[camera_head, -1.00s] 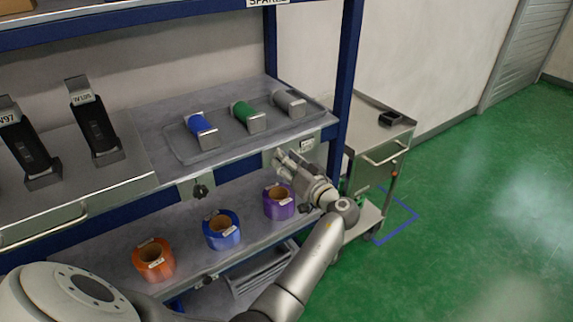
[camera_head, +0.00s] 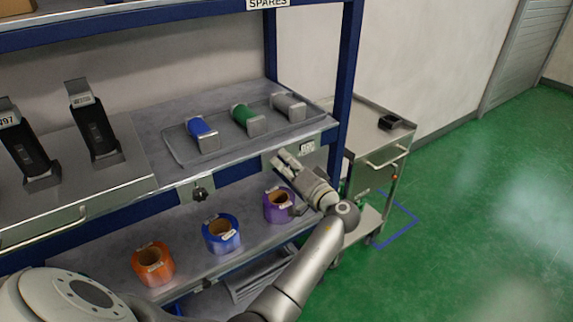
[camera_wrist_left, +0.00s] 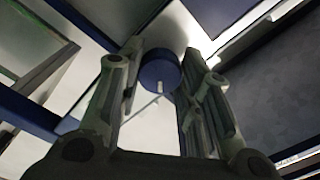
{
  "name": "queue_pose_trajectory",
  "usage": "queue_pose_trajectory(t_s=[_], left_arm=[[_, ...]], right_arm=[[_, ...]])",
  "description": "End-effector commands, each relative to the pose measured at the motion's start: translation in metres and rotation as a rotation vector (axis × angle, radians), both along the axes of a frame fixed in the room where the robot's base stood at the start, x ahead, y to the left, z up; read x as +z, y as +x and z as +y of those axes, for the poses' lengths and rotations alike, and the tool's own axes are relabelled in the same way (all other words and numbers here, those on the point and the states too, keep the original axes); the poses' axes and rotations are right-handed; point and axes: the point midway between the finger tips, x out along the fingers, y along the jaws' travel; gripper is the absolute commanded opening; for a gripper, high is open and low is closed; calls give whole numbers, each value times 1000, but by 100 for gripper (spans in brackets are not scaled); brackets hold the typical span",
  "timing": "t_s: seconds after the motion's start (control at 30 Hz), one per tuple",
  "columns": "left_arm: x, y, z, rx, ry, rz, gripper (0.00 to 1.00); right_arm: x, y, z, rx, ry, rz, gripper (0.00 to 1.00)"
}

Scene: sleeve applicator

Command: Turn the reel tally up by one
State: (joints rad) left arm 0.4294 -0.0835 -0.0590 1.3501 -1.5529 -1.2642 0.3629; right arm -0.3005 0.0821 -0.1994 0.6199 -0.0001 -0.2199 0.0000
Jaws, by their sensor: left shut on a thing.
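A pale plate with a small white label (camera_head: 307,146) is on the front edge of the upper shelf; its text is too small to read. My left gripper (camera_head: 281,163) is at this plate and hides part of it. In the left wrist view a round dark blue knob (camera_wrist_left: 160,69) with a white mark sits between the fingertips of my left gripper (camera_wrist_left: 157,84). The fingers are shut on its sides. The knob is hidden behind the gripper in the head view. My right gripper is not in view.
A second plate with a dark knob (camera_head: 200,193) is further left on the shelf edge. Orange (camera_head: 153,264), blue (camera_head: 221,234) and purple (camera_head: 278,205) reels are on the lower shelf. A tray (camera_head: 190,153) above holds rolls. A trolley (camera_head: 375,140) stands at right.

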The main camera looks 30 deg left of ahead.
Motion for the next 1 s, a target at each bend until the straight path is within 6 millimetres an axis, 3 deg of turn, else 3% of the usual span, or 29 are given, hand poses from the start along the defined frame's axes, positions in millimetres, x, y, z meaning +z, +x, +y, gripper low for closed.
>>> queue_pose_trajectory(t_s=[0.27,0.3,0.47,0.8,1.0], left_arm=[[4,2,0,-4,5,-6,9],[4,2,0,-4,6,-7,35],[3,1,0,-2,4,-5,55],[4,1,0,-2,1,-4,55],[33,1,0,-1,2,-10,55]], right_arm=[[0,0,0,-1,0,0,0],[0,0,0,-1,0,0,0],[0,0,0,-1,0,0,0],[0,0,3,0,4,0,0],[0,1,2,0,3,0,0]])
